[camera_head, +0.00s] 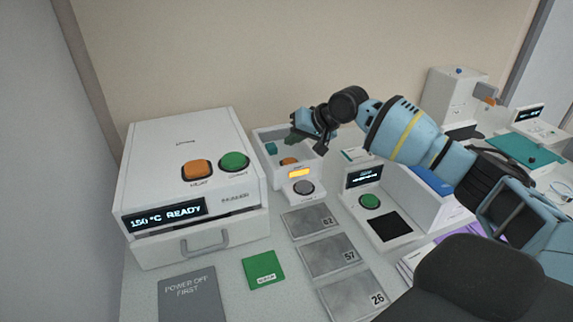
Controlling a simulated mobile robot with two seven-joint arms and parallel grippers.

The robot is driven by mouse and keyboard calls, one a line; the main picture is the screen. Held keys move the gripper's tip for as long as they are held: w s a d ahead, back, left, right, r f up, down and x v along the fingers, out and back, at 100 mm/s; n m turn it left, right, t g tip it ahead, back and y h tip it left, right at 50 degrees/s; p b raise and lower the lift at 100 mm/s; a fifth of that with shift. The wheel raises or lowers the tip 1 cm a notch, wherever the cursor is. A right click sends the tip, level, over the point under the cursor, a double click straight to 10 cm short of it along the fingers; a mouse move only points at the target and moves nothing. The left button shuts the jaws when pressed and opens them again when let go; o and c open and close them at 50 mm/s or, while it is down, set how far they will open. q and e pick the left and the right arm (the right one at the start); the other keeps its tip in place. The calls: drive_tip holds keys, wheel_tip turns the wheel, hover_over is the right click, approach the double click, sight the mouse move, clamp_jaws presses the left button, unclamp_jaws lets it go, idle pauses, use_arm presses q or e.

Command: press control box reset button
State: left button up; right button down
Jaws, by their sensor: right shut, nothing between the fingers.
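A small white box (298,199) with a lit orange display (302,172) and a round grey button (303,187) stands in the middle of the table. Its small label is too small to read, so I cannot confirm it is the reset button. My right gripper (302,136) is shut and empty. It appears above and behind the grey button, over the white bin, and looks apart from the button. My left gripper is not in view.
A white sealer (185,160) reading "150 °C READY" stands left, with orange and green buttons. Behind the grey button is a white bin (262,152) with teal and orange pieces. A green-button device (369,201) stands right. Numbered grey plates (335,255) lie in front.

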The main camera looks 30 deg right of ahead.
drive_tip(key=shift+f+b, duration=0.3)
drive_tip(key=shift+f, duration=1.55)
idle(0.3)
drive_tip(key=shift+f, duration=0.25)
drive_tip(key=shift+f, duration=0.2)
idle(0.3)
